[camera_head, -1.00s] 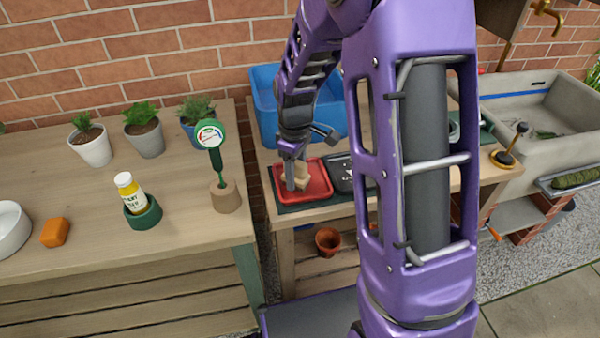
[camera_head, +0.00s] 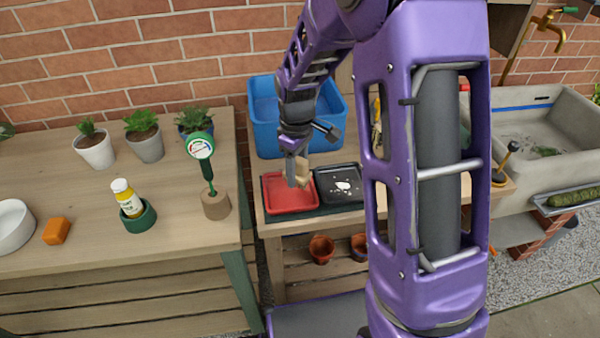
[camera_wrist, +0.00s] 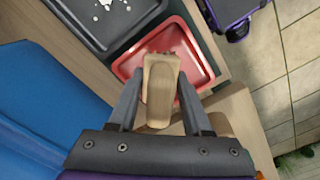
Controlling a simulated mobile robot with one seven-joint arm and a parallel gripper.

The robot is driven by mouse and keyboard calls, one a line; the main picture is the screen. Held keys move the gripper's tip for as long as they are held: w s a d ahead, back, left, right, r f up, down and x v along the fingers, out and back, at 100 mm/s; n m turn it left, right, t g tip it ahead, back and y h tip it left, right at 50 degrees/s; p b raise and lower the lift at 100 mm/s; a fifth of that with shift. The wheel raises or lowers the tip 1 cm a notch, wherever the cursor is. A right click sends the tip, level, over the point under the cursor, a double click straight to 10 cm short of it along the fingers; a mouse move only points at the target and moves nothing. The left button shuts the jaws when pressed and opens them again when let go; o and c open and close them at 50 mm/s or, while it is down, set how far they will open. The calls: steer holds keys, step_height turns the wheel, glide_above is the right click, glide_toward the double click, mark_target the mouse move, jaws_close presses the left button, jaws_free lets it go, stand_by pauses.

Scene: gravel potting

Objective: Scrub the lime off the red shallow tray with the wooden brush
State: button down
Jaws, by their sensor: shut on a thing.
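The red shallow tray (camera_head: 289,194) lies on a dark mat on the right-hand wooden bench. Its visible floor looks plain red, and I make out no white lime on it. My gripper (camera_head: 297,175) is shut on the wooden brush (camera_head: 303,171), above the tray's right part. In the wrist view the brush (camera_wrist: 161,92) sits between the two fingers of my gripper (camera_wrist: 160,105), with the red tray (camera_wrist: 196,72) behind it. The brush covers part of the tray there. I cannot tell whether its bristles touch the tray.
A black tray (camera_head: 338,196) with white patches lies right of the red tray. A blue bin (camera_head: 265,118) stands behind. Terracotta pots (camera_head: 321,249) sit on the shelf below.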

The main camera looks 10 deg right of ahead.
mark_target(297, 158)
steer(key=shift+r+p, duration=1.2)
steer(key=shift+r, duration=0.8)
